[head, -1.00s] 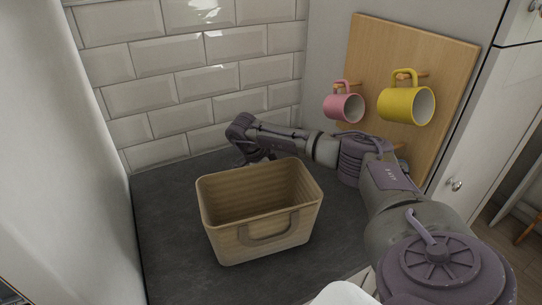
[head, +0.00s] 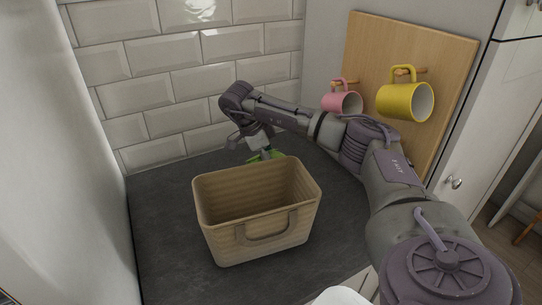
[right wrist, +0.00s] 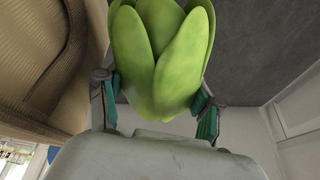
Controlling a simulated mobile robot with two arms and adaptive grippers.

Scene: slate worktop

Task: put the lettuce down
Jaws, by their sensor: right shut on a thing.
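The green lettuce (right wrist: 163,52) is between the fingers of my right gripper (right wrist: 158,105), which is shut on it. In the head view a bit of the lettuce (head: 266,156) shows just behind the basket's back rim, under my right gripper (head: 262,150). Most of it is hidden there by the basket. I cannot tell whether the lettuce touches the worktop. My left gripper is in neither view.
A tan ribbed basket (head: 262,240) stands on the slate worktop (head: 165,235), with an empty-looking inside. A pink mug (head: 343,102) and a yellow mug (head: 405,100) hang from a wooden board (head: 440,60) at right. Worktop left of the basket is clear.

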